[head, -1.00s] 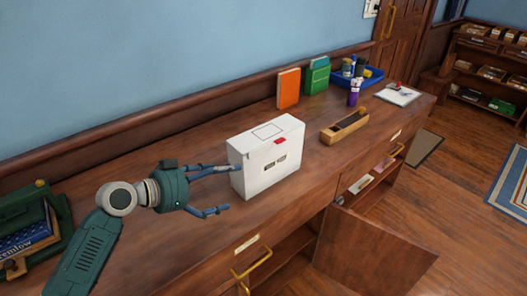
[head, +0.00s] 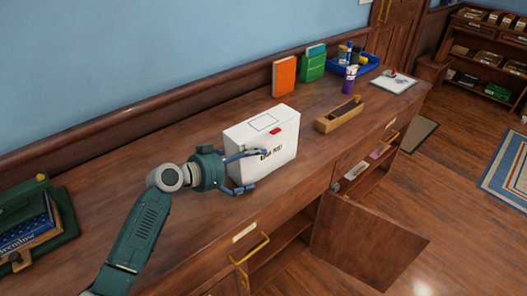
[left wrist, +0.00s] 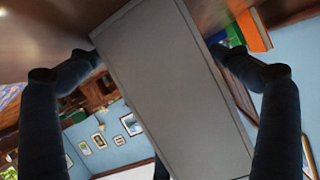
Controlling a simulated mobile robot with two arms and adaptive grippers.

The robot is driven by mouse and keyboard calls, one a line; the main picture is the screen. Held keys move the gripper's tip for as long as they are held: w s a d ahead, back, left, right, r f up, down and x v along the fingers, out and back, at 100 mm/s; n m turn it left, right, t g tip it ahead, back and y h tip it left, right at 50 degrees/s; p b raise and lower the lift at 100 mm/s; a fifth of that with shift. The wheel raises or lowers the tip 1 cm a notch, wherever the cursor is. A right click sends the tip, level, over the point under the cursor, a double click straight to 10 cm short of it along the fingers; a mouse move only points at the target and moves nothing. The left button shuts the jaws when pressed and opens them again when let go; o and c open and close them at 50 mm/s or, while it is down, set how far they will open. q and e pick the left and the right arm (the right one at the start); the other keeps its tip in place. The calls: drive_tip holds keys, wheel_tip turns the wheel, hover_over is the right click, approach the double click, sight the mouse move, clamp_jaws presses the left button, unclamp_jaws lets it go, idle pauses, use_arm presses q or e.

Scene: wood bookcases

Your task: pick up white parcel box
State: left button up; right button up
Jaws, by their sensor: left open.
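The white parcel box (head: 278,150) stands upright on the wooden counter, with a small red mark and dark print on its front. My left gripper (head: 258,171) is open at the box's left end. In the head view its upper finger overlaps the front face and its lower finger lies low by the front. In the left wrist view the box (left wrist: 175,90) shows as a grey, shaded slab between the two open fingers. Their tips reach its side edges; I cannot tell whether they touch it. My right gripper is not in view.
On the counter (head: 130,205) are an orange book (head: 284,76), a green box (head: 312,66), a blue tray (head: 372,68), a purple bottle (head: 348,82) and a wooden holder (head: 339,116). A green bookend with books (head: 30,235) is at left. A cabinet door (head: 365,240) hangs open below.

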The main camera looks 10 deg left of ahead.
use_arm(q)
drive_tip(key=shift+a, duration=0.1)
drive_tip(key=c, duration=1.2)
drive_tip(key=shift+r, duration=0.15)
drive_tip(key=shift+c, duration=0.7)
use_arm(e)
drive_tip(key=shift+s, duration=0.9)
